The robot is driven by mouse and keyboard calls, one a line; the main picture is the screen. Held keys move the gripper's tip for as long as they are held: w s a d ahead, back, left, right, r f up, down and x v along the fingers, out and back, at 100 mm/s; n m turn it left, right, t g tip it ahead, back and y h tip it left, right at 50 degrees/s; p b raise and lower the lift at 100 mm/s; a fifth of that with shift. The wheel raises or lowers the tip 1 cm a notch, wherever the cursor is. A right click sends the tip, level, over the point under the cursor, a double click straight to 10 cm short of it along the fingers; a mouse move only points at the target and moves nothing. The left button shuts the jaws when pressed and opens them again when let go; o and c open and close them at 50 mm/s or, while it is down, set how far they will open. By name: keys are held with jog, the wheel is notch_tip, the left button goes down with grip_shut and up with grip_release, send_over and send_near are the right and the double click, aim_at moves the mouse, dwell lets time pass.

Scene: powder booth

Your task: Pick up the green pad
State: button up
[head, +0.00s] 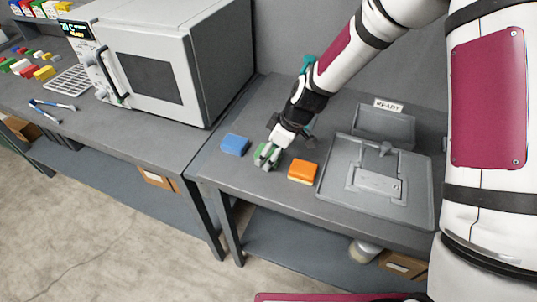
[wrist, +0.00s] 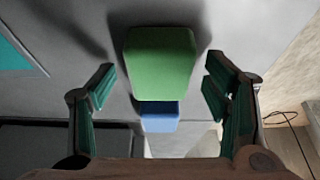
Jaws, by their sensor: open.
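The green pad (wrist: 160,62) lies on the grey bench, in the middle of the wrist view between and beyond my fingertips. In the head view only a small part of the green pad (head: 260,151) shows, as my gripper covers most of it. My gripper (head: 267,157) is over the pad in the head view. Its two fingers are wide apart on either side in the wrist view (wrist: 157,85), with nothing between them. I cannot tell the exact gap to the pad.
A blue pad (head: 235,145) lies left of my gripper and an orange pad (head: 302,171) lies to its right. A grey sink-like tray (head: 420,208) and a bin marked READY (head: 385,127) stand farther right. A white oven (head: 150,60) is on the left bench.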

jog(key=c, duration=1.1)
jog(key=shift+c, duration=0.3)
